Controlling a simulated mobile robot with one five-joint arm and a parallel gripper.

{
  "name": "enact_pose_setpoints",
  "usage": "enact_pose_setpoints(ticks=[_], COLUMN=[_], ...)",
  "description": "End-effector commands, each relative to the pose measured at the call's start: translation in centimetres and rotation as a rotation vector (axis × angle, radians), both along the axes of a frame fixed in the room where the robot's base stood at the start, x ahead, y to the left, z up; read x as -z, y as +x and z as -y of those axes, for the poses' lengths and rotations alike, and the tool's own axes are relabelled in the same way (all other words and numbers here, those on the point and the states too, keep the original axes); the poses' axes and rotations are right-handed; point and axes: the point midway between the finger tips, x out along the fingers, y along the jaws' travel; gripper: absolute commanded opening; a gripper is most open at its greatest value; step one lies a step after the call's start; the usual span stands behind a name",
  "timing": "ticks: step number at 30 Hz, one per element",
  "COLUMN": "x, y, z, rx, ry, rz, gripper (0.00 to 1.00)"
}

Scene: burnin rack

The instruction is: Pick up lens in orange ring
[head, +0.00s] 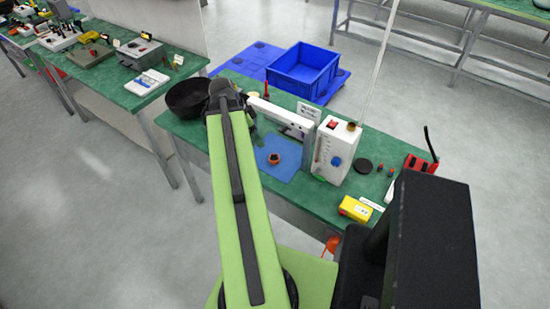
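A small dark lens in an orange ring (274,158) lies on a blue mat (284,172) on the green bench (331,199). The mat is partly covered by my green arm, which reaches up the picture just left of the ring. My gripper cannot be made out; the far end of my arm is hidden behind its own dark joint. Nothing is seen touching the ring.
A white box with a blue knob (333,151) stands right of the mat, with a white panel (283,118) behind. A black bowl (187,98) is left of my arm. A yellow device (355,209) and dark disc (364,166) lie at right. A blue crate (304,70) stands beyond the bench.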

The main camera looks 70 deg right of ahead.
Motion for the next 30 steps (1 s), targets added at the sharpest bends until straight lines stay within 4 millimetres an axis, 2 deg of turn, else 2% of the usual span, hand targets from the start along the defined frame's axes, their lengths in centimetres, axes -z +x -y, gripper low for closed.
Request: enact_pose_setpoints(ticks=[9, 15, 23, 26, 30], x=[6.9, 10.7, 11.1, 12.3, 14.8], y=[-1.7, -2.9, -3.3, -3.6, -4.2], z=[1.6, 2.7, 3.1, 3.4, 4.3], rx=[0.000, -0.001, -0.003, -0.003, -0.001], ry=[0.000, 0.002, 0.002, 0.002, 0.001], rz=[0.000, 0.000, 0.000, 0.000, 0.000], gripper=[0.65, 0.65, 0.65, 0.65, 0.65])
